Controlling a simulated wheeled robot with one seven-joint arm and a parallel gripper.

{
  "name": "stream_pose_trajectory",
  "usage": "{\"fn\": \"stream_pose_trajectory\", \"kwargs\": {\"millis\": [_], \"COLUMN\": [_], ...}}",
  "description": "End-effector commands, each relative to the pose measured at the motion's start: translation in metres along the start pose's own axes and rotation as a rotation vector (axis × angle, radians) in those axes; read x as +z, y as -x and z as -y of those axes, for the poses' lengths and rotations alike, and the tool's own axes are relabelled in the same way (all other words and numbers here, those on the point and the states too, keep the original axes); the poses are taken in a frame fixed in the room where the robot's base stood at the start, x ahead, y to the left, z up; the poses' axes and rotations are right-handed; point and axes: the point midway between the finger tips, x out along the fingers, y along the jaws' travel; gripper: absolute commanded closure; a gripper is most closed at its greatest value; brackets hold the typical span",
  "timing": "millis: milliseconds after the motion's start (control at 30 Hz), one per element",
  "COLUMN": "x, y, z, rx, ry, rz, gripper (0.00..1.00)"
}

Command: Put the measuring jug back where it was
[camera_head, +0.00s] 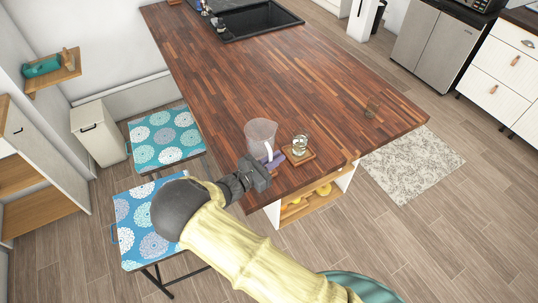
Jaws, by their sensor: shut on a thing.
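The measuring jug (261,134) is clear with a pale handle and stands upright near the table's near left edge. My gripper (265,163) is at the jug's near side, at its handle, and is shut on it. The fingertips are small and partly hidden by the gripper body. A purple flat thing (277,161) shows at the foot of the jug, mostly covered. I cannot tell whether the jug's base touches the table or hangs just above it.
A glass jar (300,145) on a small wooden board (299,158) stands close right of the jug. The table's middle is clear. Two patterned stools (163,138) stand at the left.

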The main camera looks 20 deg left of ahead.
Motion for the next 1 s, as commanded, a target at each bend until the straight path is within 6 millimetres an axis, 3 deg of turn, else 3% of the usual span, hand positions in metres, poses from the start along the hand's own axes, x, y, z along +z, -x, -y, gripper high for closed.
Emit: {"fn": "stream_pose_trajectory", "kwargs": {"millis": [367, 767, 1000], "x": [-0.011, -0.035, -0.053], "y": [-0.035, -0.109, -0.165], "z": [0.042, 0.127, 0.191], "rx": [0.08, 0.239, 0.366], "ry": [0.007, 0.015, 0.016], "rz": [0.003, 0.003, -0.001], "gripper": [1.0, 1.0, 1.0]}}
